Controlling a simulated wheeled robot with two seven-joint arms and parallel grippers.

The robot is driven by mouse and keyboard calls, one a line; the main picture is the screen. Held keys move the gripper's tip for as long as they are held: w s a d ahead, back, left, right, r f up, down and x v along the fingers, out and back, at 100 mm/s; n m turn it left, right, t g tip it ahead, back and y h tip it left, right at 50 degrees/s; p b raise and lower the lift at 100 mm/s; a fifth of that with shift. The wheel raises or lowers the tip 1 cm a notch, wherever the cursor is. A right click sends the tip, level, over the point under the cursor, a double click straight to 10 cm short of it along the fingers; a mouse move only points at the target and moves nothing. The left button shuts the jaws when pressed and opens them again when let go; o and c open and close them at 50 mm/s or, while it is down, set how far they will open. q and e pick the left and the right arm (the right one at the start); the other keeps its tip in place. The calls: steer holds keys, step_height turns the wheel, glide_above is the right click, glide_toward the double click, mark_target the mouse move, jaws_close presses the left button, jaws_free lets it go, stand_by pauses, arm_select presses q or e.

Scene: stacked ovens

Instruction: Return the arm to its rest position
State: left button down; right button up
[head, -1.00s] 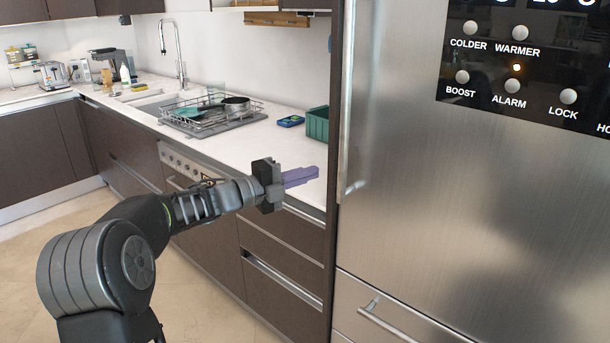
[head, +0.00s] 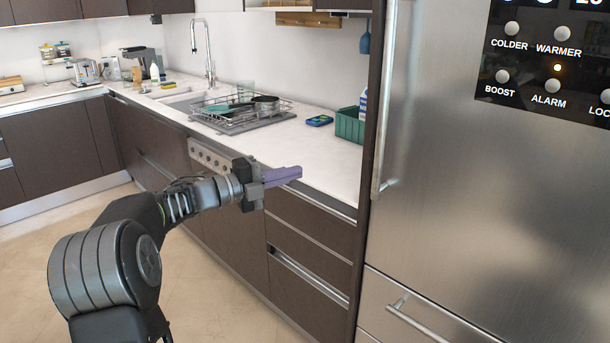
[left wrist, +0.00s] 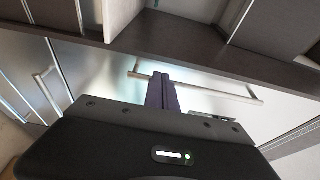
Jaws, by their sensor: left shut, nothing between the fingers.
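My left gripper (head: 284,175) reaches in from the left in the head view, with its purple fingers shut and nothing between them. It is in the air in front of the counter and drawers, left of the fridge. In the left wrist view its fingers (left wrist: 161,92) are together and point at a steel front with a bar handle (left wrist: 200,83). My left arm (head: 150,225) is bent at the elbow. My right gripper is not in view.
A tall steel fridge (head: 480,190) with a vertical handle (head: 385,110) fills the right side. The counter (head: 310,155) carries a dish rack (head: 240,112) and a green bin (head: 350,125). Drawers (head: 310,245) stand below it. The floor (head: 215,290) at lower left is clear.

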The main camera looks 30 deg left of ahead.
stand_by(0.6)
arm_select(q)
steer(key=w+a+f+n+t+y, duration=0.1)
steer(key=w+a+f+n+y, duration=0.15)
steer(key=f+n, duration=0.35)
steer(key=w+a+f+n+t+y, duration=0.1)
steer(key=w+f+n+y, duration=0.1)
steer(key=f+n+y, duration=0.35)
steer(key=s+d+f+n+g+p, duration=0.25)
steer(key=d+f+n, duration=0.35)
steer(key=f, duration=0.5)
steer(key=s+d+f+n+g+p, duration=0.1)
steer(key=s+d+f+n+g, duration=0.1)
steer(key=d+f+n+g, duration=0.65)
steer(key=s+d+f+h+p, duration=0.1)
steer(key=s+d+f+h, duration=0.1)
steer(key=s+d+f, duration=1)
steer(key=s+d+f+g+h+p, duration=0.1)
steer(key=s+d+f+g, duration=0.1)
steer(key=s+d, duration=0.5)
steer(key=s+d+f+g+p, duration=0.2)
steer(key=s+d+g, duration=0.2)
steer(key=s, duration=0.9)
steer(key=d, duration=0.3)
steer(key=shift+s+m+h, duration=0.3)
steer(key=shift+s+h, duration=0.05)
steer(key=shift+h, duration=0.05)
